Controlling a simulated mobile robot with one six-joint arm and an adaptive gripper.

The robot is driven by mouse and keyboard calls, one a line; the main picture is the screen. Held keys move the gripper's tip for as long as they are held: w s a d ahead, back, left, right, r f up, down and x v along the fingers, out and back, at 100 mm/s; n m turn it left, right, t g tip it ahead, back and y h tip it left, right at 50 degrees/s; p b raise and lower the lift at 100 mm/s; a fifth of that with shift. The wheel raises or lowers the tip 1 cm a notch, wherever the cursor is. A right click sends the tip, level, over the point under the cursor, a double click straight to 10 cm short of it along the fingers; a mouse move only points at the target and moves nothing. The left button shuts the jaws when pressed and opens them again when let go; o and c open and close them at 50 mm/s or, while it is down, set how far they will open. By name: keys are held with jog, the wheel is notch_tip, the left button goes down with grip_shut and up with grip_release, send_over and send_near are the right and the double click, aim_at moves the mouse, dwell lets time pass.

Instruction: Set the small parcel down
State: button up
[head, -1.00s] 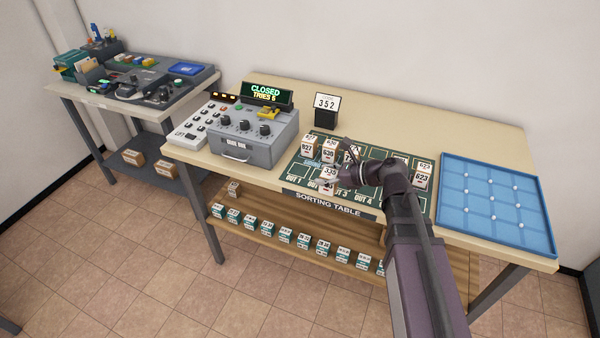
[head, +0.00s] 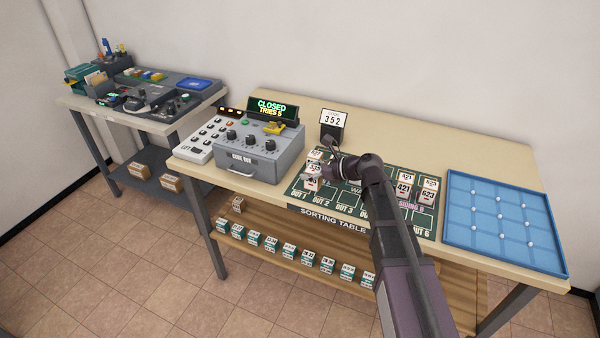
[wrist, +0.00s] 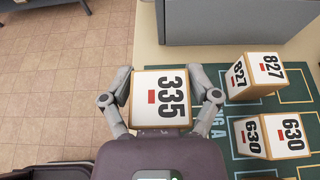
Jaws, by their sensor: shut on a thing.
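In the head view the parcel (head: 312,184) and my gripper (head: 320,178) are over the front left of the green sorting mat (head: 345,199), near OUT 1 and OUT 2. The parcel looks upright. I cannot tell whether its underside touches the mat. Parcels 827 (wrist: 257,75) and 630 (wrist: 270,136) stand to its right in the wrist view, apart from it.
The grey code box (head: 262,158) with a CLOSED display (head: 271,106) stands left of the mat. A 352 sign (head: 333,123) is behind. Parcels 421 (head: 403,190) and 623 (head: 428,196) stand right, beside a blue tray (head: 460,178). A shelf below holds several small boxes.

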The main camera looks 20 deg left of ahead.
jog(key=shift+w+a+f, duration=0.2)
jog(key=shift+w+a, duration=1.2)
jog(key=shift+a, duration=0.1)
jog(key=shift+a, duration=0.1)
jog(key=shift+w+a, duration=0.2)
jog(key=shift+w, duration=0.05)
jog(key=shift+w+a+f+b, duration=0.15)
jog(key=shift+a+f+b, duration=0.1)
jog(key=shift+f+b, duration=1.6)
jog(key=shift+b, duration=0.1)
jog(key=shift+f, duration=0.15)
jog(key=o, duration=1.1)
jog(key=shift+c, duration=0.2)
jog(key=shift+r, duration=0.2)
